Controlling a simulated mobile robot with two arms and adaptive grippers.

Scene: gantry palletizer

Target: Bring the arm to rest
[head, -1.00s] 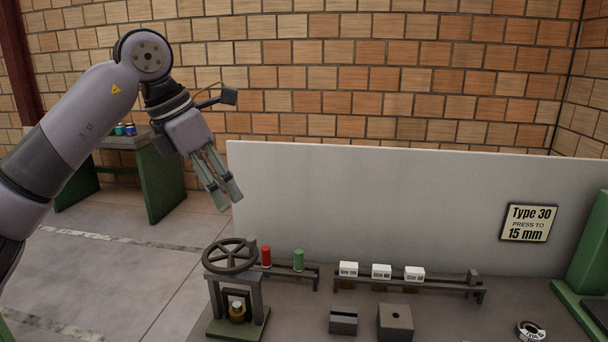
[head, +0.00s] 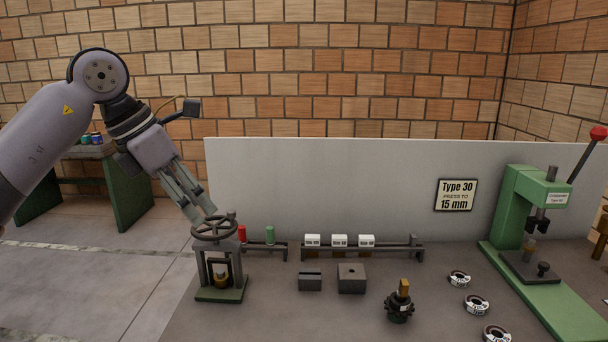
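My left gripper (head: 203,212) hangs from the raised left arm, fingers pointing down and to the right. Its two fingers show a narrow gap with nothing between them. In the picture the tips come close to the handwheel (head: 214,229) of a small press (head: 221,295); whether they touch it I cannot tell. A brass-coloured piece (head: 221,280) sits inside that press frame. My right gripper is out of view.
A rail holds red (head: 242,234) and green (head: 270,235) cylinders; another holds white labelled blocks (head: 340,241). Dark blocks (head: 351,279), a black-and-brass fixture (head: 399,304) and labelled rings (head: 476,305) lie on the bench. A green lever press (head: 512,213) stands right. A panel (head: 320,185) rises behind.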

